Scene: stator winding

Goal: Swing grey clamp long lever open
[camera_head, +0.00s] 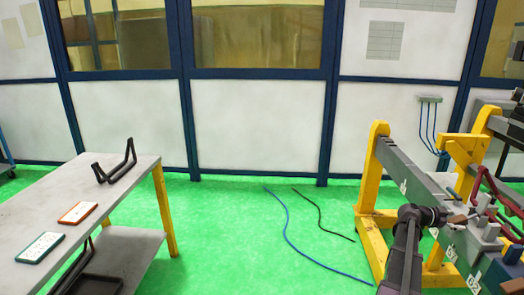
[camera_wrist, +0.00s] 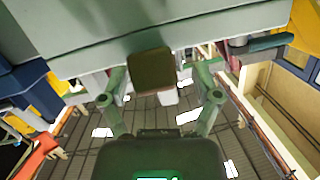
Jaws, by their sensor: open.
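Grey clamp parts (camera_head: 484,229) sit on the long grey beam at the right of the head view. I cannot tell for sure which part is the long lever. My gripper (camera_head: 460,217) is beside these parts, small and partly hidden by my wrist. In the wrist view my gripper (camera_wrist: 162,98) is open, with its two fingers apart. A dark brown square end (camera_wrist: 152,70) shows between and just beyond the fingertips, below a large grey-green body (camera_wrist: 170,30). Whether the fingers touch anything is not clear.
The grey beam (camera_head: 412,172) rests on a yellow stand (camera_head: 369,190). Red bars (camera_head: 490,186) rise close to the gripper. A grey table (camera_head: 110,190) with a black handle stands at left.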

